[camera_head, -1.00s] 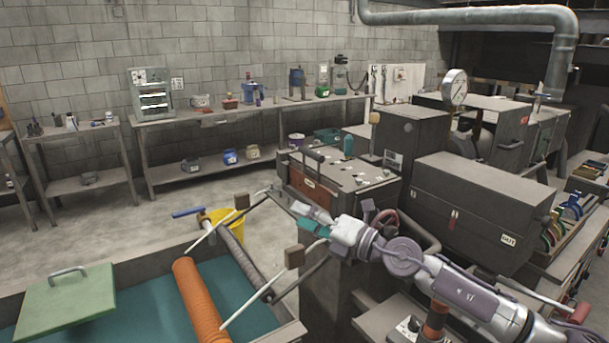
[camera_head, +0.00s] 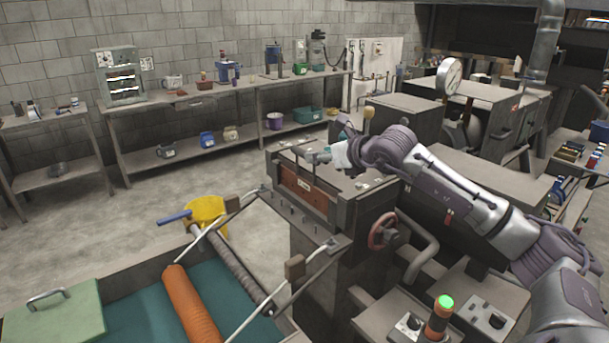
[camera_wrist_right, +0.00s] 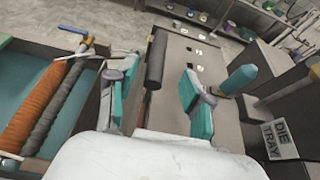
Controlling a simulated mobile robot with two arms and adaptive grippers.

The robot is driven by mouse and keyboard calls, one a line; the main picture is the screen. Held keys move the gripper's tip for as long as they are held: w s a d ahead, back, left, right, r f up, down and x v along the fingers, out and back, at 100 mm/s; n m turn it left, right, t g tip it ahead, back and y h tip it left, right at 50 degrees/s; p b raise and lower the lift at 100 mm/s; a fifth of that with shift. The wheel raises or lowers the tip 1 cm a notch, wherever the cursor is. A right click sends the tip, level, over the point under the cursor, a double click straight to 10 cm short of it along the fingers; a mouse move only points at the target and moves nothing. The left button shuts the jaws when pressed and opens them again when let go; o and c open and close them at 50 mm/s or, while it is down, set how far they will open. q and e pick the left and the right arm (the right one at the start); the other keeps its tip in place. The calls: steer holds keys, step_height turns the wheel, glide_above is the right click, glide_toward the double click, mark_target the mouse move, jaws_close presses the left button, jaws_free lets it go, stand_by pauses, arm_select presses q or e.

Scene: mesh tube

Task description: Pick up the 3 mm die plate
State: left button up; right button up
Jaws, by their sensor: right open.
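My right gripper (camera_head: 318,157) is over the flat top (camera_wrist_right: 178,75) of the dark machine in the head view. In the right wrist view the right gripper (camera_wrist_right: 155,108) has its two teal fingers well apart. I cannot make out which piece is the 3 mm die plate. My left gripper is not in view.
A red handwheel (camera_head: 383,231) is on the machine's side. A water trough with an orange mesh tube (camera_head: 190,303) is at front left. Open floor lies at the left.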

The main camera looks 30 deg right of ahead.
mark_target(305, 176)
steer(key=shift+w+a, duration=0.1)
steer(key=shift+w, duration=0.15)
steer(key=shift+w+a+r+p, duration=0.15)
steer(key=shift+w+p, duration=0.6)
steer(key=shift+p, duration=0.5)
steer(key=x, duration=0.1)
steer(key=p+x, duration=0.1)
steer(key=x, duration=0.1)
steer(key=shift+w+f, duration=0.15)
steer(key=shift+f, duration=0.15)
steer(key=shift+w+a+f, duration=0.1)
steer(key=shift+f, duration=0.05)
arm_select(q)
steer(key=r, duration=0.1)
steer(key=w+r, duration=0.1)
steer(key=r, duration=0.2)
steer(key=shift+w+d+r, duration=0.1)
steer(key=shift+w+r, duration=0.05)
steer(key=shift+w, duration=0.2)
arm_select(e)
steer(key=shift+c, duration=1.3)
jaws_close()
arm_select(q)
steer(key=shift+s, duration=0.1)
